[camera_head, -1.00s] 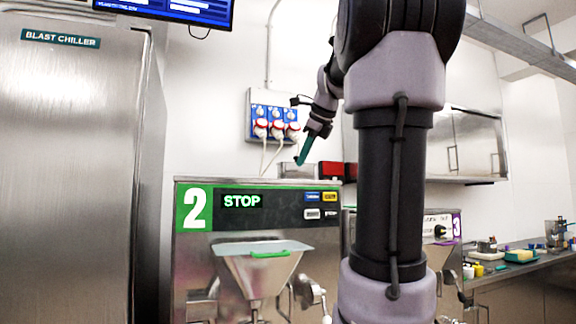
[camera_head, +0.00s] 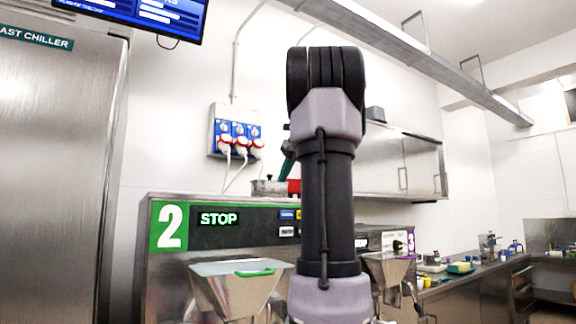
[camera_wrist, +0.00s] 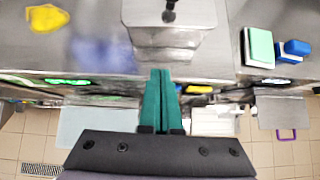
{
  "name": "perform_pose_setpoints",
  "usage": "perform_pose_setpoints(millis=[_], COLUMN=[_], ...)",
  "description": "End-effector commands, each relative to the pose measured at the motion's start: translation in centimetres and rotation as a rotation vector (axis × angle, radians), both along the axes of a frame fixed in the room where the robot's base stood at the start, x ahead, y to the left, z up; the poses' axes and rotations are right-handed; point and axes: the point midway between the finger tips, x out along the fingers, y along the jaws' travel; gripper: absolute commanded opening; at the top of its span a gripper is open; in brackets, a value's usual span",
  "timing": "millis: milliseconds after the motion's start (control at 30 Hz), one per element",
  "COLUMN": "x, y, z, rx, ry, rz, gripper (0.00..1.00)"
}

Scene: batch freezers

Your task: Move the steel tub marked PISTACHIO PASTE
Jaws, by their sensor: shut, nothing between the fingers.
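In the wrist view my gripper (camera_wrist: 162,78) shows as two teal fingers pressed together, empty. They point at a steel tub (camera_wrist: 168,44) with a dark round spot on its top; no marking is legible on it. I cannot tell the gap between fingertips and tub. In the head view a small steel container (camera_head: 268,187) sits on top of machine 2, beside a red box (camera_head: 294,187). My gripper (camera_head: 287,165) is just above these, partly hidden by my arm. No PISTACHIO PASTE label can be read in either view.
Batch freezer 2 (camera_head: 170,227) reads STOP. The blast chiller (camera_head: 50,150) is at left, a wall socket panel (camera_head: 235,132) behind. In the wrist view a yellow item (camera_wrist: 47,18), a green box (camera_wrist: 258,47) and a blue box (camera_wrist: 294,48) lie around the tub. A counter (camera_head: 470,278) is at right.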

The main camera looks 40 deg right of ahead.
Motion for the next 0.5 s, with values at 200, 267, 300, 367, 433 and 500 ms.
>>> perform_pose_setpoints(millis=[200, 267, 300, 367, 433, 500], x=[3.5, 4.3, 4.7, 5.2, 5.6, 5.9], y=[-0.3, -0.3, -0.4, -0.4, -0.5, -0.5], z=[-2.0, -2.0, -2.0, -2.0, -1.9, -1.9], rx=[-0.001, -0.001, -0.001, -0.001, -0.001, -0.001], ry=[0.000, 0.000, 0.000, 0.000, -0.001, -0.001], rz=[0.002, 0.003, 0.001, 0.001, 0.001, 0.001], gripper=[0.00, 0.00, 0.00, 0.00, 0.00, 0.00])
